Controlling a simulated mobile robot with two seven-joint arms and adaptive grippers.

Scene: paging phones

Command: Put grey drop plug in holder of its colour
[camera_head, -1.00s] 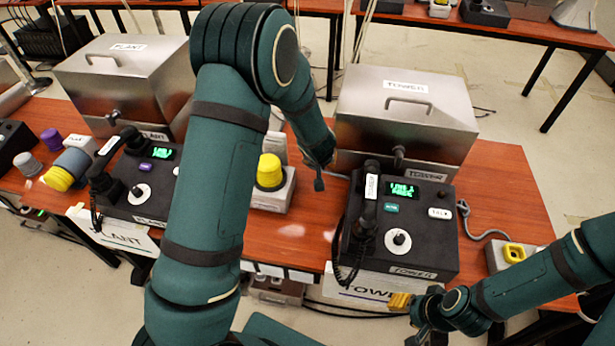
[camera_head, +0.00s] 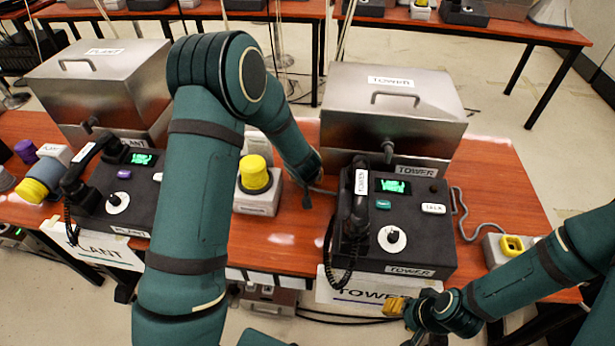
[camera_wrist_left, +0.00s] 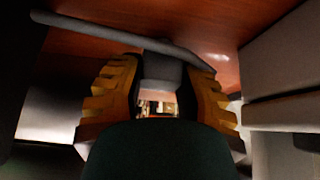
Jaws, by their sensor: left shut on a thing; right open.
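My left gripper (camera_wrist_left: 160,85) is shut on a grey block, which looks like the grey drop plug (camera_wrist_left: 161,69), between its yellow-brown fingers. A grey cable (camera_wrist_left: 120,33) crosses just beyond the fingers. In the head view that gripper is largely hidden at the end of the arm, above the table (camera_head: 292,215) left of the TOWER phone (camera_head: 385,225). My right gripper (camera_head: 397,307) is open and empty at the table's front edge, below that phone. I cannot make out a grey holder.
A yellow cylinder (camera_head: 255,173) stands on a pale box left of the TOWER phone. A yellow-ringed socket (camera_head: 511,245) sits at the right. TOWER (camera_head: 393,115) and PLANT (camera_head: 100,85) metal boxes stand behind. The PLANT phone (camera_head: 125,190) is at the left.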

